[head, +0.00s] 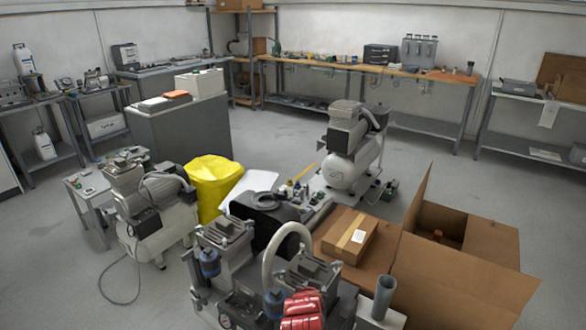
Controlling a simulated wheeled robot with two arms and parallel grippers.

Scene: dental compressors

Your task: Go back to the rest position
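Neither of my grippers shows in the head view, and no arm link of mine can be made out. A white-tank compressor (346,168) stands upright on the floor at the middle right. Another compressor (160,220) with a grey motor stands at the left. In the front middle is a larger grey machine (225,245) with blue cylinders and a pale curved hose (277,235). A red ribbed part (301,308) is at its front, cut off by the lower picture edge.
A closed cardboard box (348,236) lies beside a large open carton (460,275) at the right. A yellow bag (208,183) stands behind the left compressor. A grey cabinet (182,133) and a long wooden-topped bench (345,67) are farther back. Open floor (270,128) lies between them.

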